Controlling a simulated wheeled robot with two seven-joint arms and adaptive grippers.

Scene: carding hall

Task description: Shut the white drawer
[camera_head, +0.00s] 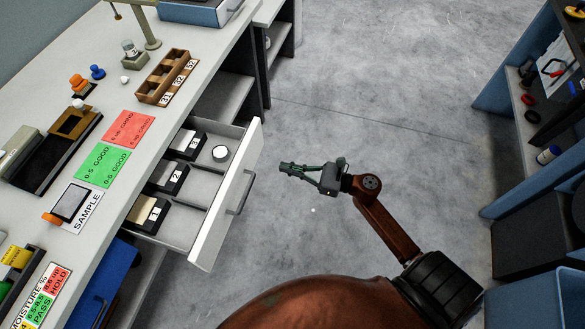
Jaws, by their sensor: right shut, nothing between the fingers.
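The white drawer (229,195) stands pulled out from under the white bench top. Its front panel faces right and carries a grey bar handle (241,193). Inside are dark blocks with cards numbered 1, 2 and 3, and a round white-topped item (220,153). My right gripper (283,168) is shut and empty. It hangs over the floor to the right of the drawer front, apart from the handle, with its fingers pointing left toward the drawer. My left gripper is not in view.
The bench top (150,122) holds a wooden tray (167,78), red and green cards, a SAMPLE sign (77,206) and small knobs. Blue shelving (505,93) and a blue bin (535,301) stand at right. The grey floor between is clear.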

